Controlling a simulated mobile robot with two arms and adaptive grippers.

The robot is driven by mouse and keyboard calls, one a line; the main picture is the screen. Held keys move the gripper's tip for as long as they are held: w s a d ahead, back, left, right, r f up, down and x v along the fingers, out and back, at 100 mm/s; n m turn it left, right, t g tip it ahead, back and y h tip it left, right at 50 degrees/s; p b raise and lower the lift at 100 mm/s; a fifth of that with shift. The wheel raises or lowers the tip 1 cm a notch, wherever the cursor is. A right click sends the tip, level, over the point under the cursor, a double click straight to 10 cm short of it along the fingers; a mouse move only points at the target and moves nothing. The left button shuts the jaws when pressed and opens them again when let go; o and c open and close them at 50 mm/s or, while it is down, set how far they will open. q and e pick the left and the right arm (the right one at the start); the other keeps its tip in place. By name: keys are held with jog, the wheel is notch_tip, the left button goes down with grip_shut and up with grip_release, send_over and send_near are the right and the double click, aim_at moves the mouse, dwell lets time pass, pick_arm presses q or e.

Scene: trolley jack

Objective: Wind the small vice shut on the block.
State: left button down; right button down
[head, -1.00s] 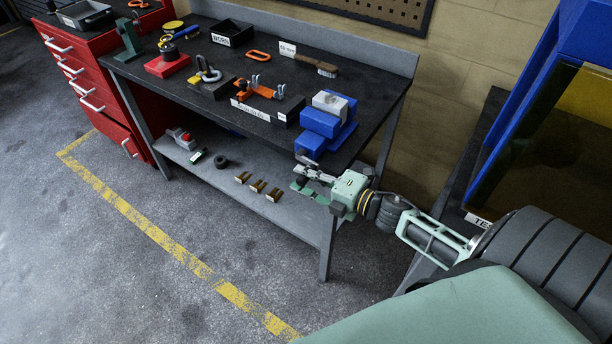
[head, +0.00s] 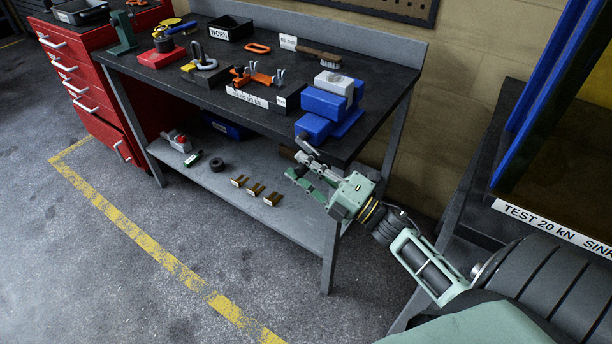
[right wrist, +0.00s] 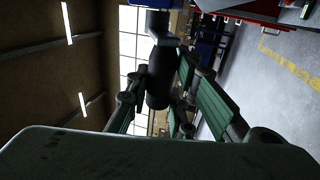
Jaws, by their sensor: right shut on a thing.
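The small vice (head: 316,126) is blue and stands at the front right corner of the bench. A pale grey block (head: 334,83) sits at its top, between its blue parts; I cannot tell whether both jaws touch it. A grey crank arm (head: 308,145) hangs at the vice's front, beyond the bench edge. My right gripper (head: 300,168) is below that edge, shut on the crank's dark handle. In the right wrist view the dark round handle (right wrist: 158,86) stands between the fingers, partly hiding the far one. My left gripper is not in view.
Clamps stand on a labelled dark block (head: 250,94) left of the vice, with a brush (head: 320,56) behind. The lower shelf (head: 225,186) holds several small brass-coloured pieces. A bench leg (head: 329,255) is close to my right arm. A labelled test stand (head: 545,225) stands right.

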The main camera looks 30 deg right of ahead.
dwell(0.3)
jog(key=c, duration=1.5)
grip_release()
jog(key=shift+c, duration=0.2)
jog(key=v, duration=1.2)
jog(key=shift+f, duration=0.15)
